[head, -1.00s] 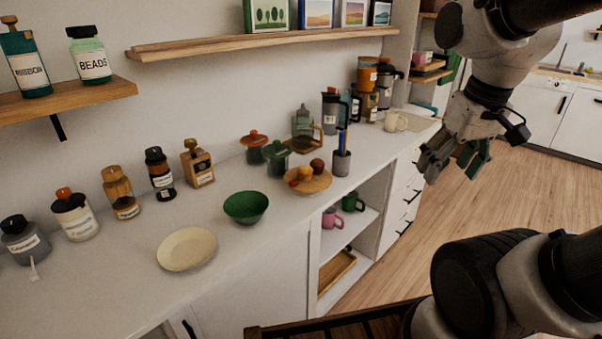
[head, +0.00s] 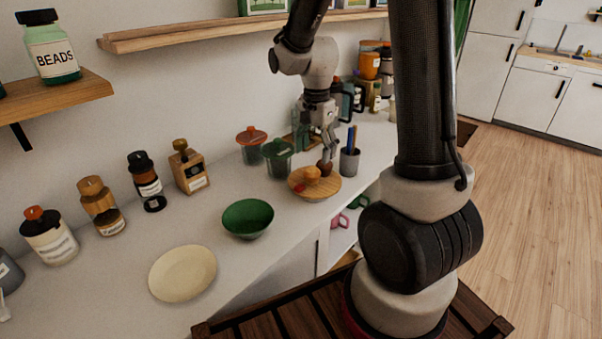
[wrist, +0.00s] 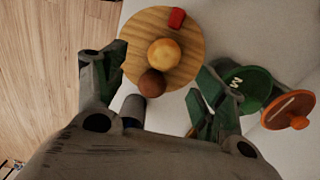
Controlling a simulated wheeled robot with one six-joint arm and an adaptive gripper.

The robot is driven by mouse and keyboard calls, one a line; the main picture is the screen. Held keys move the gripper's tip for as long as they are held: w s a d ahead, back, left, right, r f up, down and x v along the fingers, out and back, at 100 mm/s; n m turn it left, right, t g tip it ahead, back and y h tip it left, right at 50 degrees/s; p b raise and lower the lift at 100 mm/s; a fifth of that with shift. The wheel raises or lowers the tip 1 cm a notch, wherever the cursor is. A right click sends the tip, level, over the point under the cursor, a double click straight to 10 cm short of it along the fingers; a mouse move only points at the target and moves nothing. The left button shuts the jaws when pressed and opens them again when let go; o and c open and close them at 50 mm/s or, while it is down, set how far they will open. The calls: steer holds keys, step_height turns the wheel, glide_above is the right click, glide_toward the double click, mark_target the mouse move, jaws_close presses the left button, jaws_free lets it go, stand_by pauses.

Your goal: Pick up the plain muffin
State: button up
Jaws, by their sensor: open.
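The plain muffin (head: 312,173) is golden and sits on a round wooden board (head: 326,188) on the white counter. In the wrist view the plain muffin (wrist: 164,52) lies between a dark brown muffin (wrist: 152,83) and a red item (wrist: 177,18), on the board (wrist: 139,38). My gripper (head: 329,154) is above the back of the board, close over the dark muffin. In the wrist view my gripper (wrist: 157,82) is open and empty, its green-padded fingers spread either side of the dark muffin; the plain muffin is just beyond the fingertips' line.
A grey pen cup (head: 349,163) stands right of the board. A green-lidded jar (head: 279,160) and an orange-lidded jar (head: 251,147) stand behind left. A green bowl (head: 248,219) and cream plate (head: 182,274) are nearer, on the left. Spice bottles line the wall.

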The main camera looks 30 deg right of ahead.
mark_target(312, 169)
steer(key=shift+m, duration=0.3)
steer(key=shift+f, duration=0.4)
steer(key=f, duration=0.7)
steer(key=shift+w+a, duration=0.2)
steer(key=shift+a, duration=0.05)
steer(key=c, duration=1.1)
